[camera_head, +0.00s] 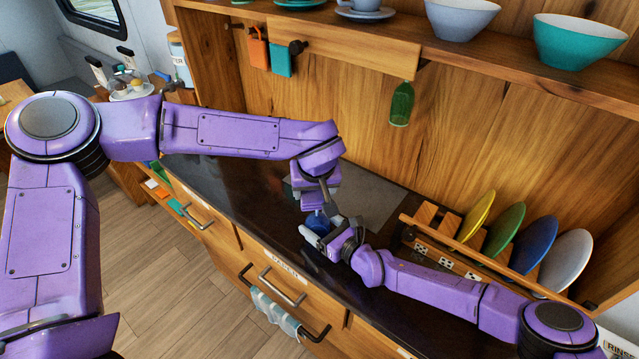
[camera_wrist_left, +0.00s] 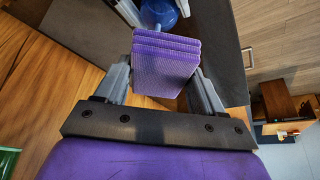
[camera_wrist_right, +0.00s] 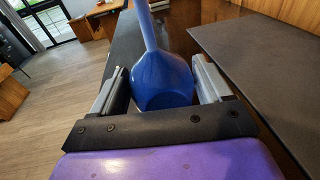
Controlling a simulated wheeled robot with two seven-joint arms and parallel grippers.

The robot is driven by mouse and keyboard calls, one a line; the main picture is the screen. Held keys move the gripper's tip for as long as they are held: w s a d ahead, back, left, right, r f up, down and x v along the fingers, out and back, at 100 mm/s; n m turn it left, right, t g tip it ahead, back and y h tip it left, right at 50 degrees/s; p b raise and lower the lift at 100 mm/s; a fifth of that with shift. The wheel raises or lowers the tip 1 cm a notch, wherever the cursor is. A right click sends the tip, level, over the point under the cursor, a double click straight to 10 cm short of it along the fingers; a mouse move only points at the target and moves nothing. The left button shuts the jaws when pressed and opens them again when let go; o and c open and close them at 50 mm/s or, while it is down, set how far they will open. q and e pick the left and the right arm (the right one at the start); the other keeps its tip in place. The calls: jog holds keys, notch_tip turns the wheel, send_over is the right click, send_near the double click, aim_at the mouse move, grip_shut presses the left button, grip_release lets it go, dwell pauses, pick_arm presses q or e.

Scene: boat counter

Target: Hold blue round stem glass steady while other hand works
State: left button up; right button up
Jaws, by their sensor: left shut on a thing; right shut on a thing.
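The blue round stem glass (camera_wrist_right: 163,78) has its bowl between the fingers of my right gripper (camera_wrist_right: 162,88), which is shut on it. Its stem points away from the wrist in the right wrist view. In the head view a little of the blue glass (camera_head: 318,223) shows between the two grippers. My left gripper (camera_wrist_left: 166,75) is shut on a purple folded cloth or sponge (camera_wrist_left: 165,62). The blue glass (camera_wrist_left: 160,12) shows just beyond the purple thing in the left wrist view. Whether they touch is unclear.
A grey mat (camera_head: 375,200) lies on the dark counter (camera_head: 240,190). A wooden rack (camera_head: 470,258) with several coloured plates stands at the right. Bowls stand on the shelf above. Drawers with handles are below the counter.

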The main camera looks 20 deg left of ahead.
pick_arm(q)
jog(key=shift+s+a, duration=0.15)
jog(key=shift+s, duration=0.3)
jog(key=shift+r, duration=4.05)
pick_arm(e)
jog(key=shift+f, duration=0.1)
pick_arm(q)
jog(key=shift+w, duration=0.1)
pick_arm(e)
jog(key=o, duration=1.1)
jog(key=shift+d, duration=0.1)
jog(key=v, duration=1.1)
jog(key=shift+d, duration=0.3)
jog(key=shift+s+d, duration=0.1)
jog(key=shift+s, duration=0.05)
